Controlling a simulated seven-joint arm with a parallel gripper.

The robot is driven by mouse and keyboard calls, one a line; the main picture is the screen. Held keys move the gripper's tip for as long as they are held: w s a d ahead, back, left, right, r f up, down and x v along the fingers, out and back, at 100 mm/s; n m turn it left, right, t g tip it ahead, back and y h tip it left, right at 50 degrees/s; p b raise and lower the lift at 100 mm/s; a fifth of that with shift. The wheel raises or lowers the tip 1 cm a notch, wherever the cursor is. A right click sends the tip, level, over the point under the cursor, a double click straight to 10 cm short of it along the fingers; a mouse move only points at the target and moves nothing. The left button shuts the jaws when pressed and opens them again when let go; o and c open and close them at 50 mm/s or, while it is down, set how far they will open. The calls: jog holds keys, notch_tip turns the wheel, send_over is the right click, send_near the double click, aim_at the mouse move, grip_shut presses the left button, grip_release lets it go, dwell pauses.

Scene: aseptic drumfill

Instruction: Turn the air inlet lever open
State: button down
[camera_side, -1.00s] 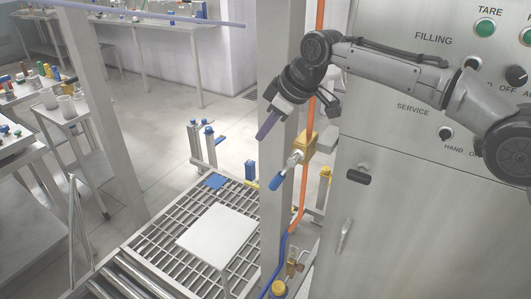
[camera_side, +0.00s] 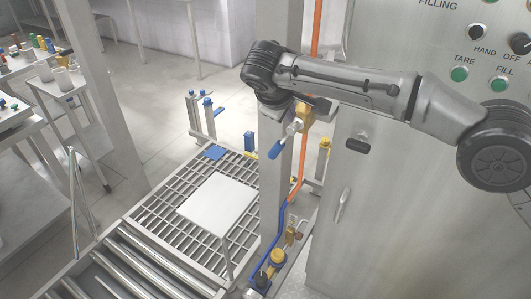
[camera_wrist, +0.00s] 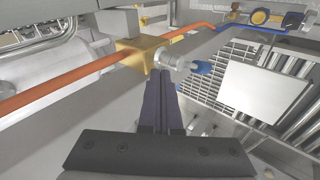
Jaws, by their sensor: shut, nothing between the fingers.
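The lever has a blue grip (camera_side: 275,149) and a silver stem on a yellow valve body (camera_side: 305,115), on the orange pipe beside the grey post. In the side view its grip slants down and left. In the wrist view the blue grip (camera_wrist: 203,67) points right from the yellow valve body (camera_wrist: 139,52). My gripper (camera_wrist: 161,83) shows dark purple fingers, shut and empty, with tips just below the silver stem in the picture. I cannot tell whether they touch it. In the side view my fingers are hidden by my arm.
A steel cabinet (camera_side: 400,220) with buttons stands at the right. The grey post (camera_side: 272,185) runs beside the valve. A white plate (camera_side: 217,202) lies over the grating, with rollers (camera_side: 150,262) in front. A blue pipe (camera_side: 282,215) leads down to yellow and blue fittings.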

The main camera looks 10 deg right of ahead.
aim_at(281, 144)
jog(key=s+a+r+n+t+h, duration=0.2)
jog(key=s+a+r+t, duration=0.45)
jog(key=a+t, duration=0.45)
notch_tip(281, 144, down, 18)
jog(key=t, duration=0.2)
jog(key=w+d, duration=0.6)
jog(key=w, duration=0.1)
jog(key=shift+w+y, duration=0.4)
jog(key=shift+d, duration=0.1)
